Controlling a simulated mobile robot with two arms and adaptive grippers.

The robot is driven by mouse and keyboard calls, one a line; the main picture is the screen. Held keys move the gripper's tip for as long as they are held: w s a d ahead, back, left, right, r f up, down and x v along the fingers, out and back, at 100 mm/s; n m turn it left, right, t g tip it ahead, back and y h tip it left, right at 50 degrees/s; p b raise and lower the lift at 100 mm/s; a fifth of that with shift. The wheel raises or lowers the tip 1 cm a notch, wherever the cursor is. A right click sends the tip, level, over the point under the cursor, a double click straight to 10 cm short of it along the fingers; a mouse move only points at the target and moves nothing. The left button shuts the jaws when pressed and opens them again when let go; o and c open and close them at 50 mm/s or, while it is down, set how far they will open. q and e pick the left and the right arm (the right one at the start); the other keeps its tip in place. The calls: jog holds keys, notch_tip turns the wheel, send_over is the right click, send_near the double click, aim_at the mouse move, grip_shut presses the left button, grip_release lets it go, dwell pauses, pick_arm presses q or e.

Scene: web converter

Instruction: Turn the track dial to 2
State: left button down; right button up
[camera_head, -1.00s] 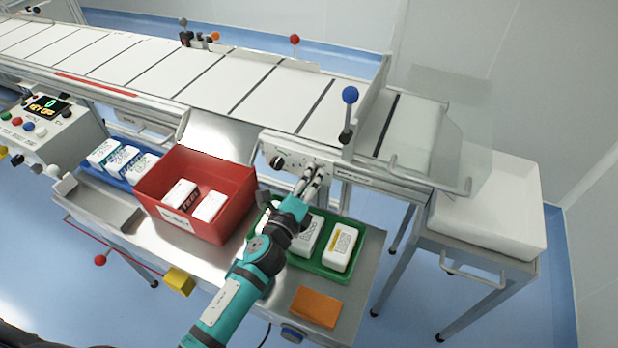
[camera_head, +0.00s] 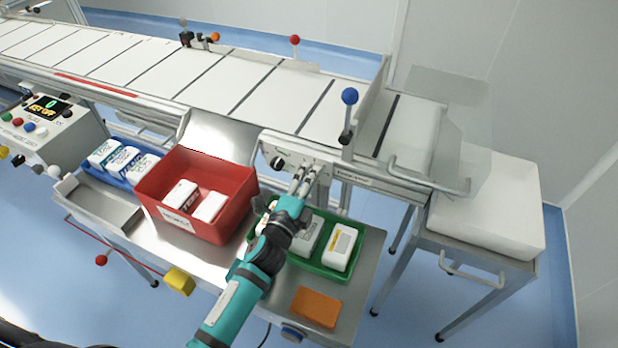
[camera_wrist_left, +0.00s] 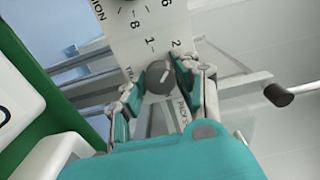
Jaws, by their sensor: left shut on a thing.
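The track dial, a small dark grey round knob (camera_wrist_left: 160,77), shows in the left wrist view on a pale panel, with the numbers 1 and 2 printed above it. A light pointer line on its face slants to the upper right, roughly toward the 2. My left gripper (camera_wrist_left: 156,88) is shut on the knob, with one finger on each side. In the head view my left gripper (camera_head: 303,178) reaches the front panel (camera_head: 290,152) at the right end of the conveyor; its fingers hide the dial there. My right gripper is not in view.
Another black knob (camera_head: 277,163) is left of my fingers. A blue-knobbed lever (camera_head: 349,97) rises above the panel. A white tub (camera_head: 500,220) stands right.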

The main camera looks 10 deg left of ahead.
pick_arm(q)
jog(key=c, duration=1)
grip_release()
jog(key=s, duration=0.4)
jog(key=s+a, duration=0.1)
jog(key=s, duration=0.3)
jog(key=s+a, duration=0.1)
jog(key=s, duration=0.2)
jog(key=shift+s+a, duration=0.15)
jog(key=shift+s, duration=0.25)
